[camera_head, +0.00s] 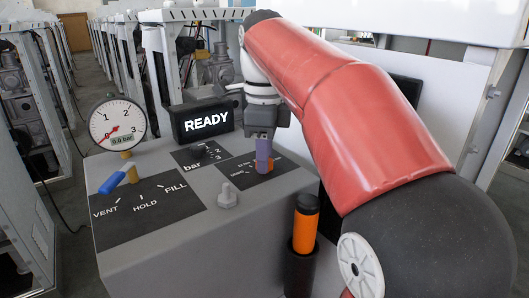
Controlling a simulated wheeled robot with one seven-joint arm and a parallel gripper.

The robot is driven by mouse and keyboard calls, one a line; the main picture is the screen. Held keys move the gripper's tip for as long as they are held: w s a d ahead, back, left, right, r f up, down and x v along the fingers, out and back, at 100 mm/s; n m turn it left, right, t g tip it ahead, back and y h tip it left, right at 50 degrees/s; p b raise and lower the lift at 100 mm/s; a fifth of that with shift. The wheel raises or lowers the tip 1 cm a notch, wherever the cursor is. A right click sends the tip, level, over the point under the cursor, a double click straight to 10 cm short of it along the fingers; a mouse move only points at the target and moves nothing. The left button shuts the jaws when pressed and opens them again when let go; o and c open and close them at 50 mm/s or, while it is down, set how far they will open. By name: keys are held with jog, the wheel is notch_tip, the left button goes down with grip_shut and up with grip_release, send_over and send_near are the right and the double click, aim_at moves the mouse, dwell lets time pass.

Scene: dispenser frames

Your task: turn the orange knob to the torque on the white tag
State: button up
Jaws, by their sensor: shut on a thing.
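The orange knob (270,164) sits on a black label panel (238,166) on top of the grey cabinet, mostly hidden behind my fingers. My gripper (263,160) points down over the knob, with its purple-grey fingers shut on it. Small white marks and text lie left of the knob, too small to read. I cannot make out a white tag, and the knob's pointer is hidden.
A gauge (118,123) shows 0.0 bar, and a display (205,122) reads READY. A blue lever (113,182) sits by VENT, HOLD and FILL. A grey knob (227,196) and an orange-handled tool (304,228) in a black holder stand near my arm.

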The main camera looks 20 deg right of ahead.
jog(key=shift+r, duration=0.1)
dwell(0.3)
jog(key=o, duration=1)
jog(key=shift+r, duration=3.85)
jog(key=shift+s, duration=0.1)
